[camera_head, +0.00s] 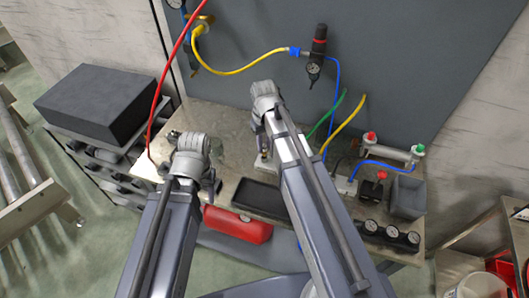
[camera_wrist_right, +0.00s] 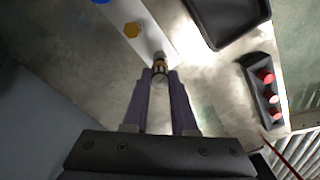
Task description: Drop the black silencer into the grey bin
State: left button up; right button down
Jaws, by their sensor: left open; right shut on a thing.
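My right gripper (camera_head: 262,148) is low over the steel table, by the pale plate (camera_head: 270,163). In the right wrist view its fingers (camera_wrist_right: 160,78) are shut on a small dark piece with a brass-coloured band (camera_wrist_right: 160,65), which looks like the black silencer. The piece is at the edge of the pale plate; I cannot tell whether it is still attached there. In the head view the fingers mostly hide it. The grey bin (camera_head: 408,197) stands at the right end of the table, away from both grippers. My left gripper (camera_head: 191,180) is open and empty over the table's left part.
A black tray (camera_head: 258,198) lies near the table's front edge, partly behind my right arm. Valves with red knobs (camera_head: 374,186), gauges (camera_head: 390,236) and air hoses crowd the right side. A dark block (camera_head: 98,103) stands left.

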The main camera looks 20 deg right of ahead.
aim_at(408, 205)
jog(key=k+l+z, duration=0.1)
jog(key=k, duration=1.05)
jog(key=z, duration=1.45)
jog(key=i+j+z, duration=0.1)
jog(key=z, duration=0.2)
jog(key=j+z, duration=0.3)
jog(key=i+j, duration=0.15)
jog(key=j, duration=0.25)
jog(key=i+j, duration=0.15)
jog(key=j, duration=0.2)
jog(key=i+j, duration=0.15)
jog(key=j, duration=0.25)
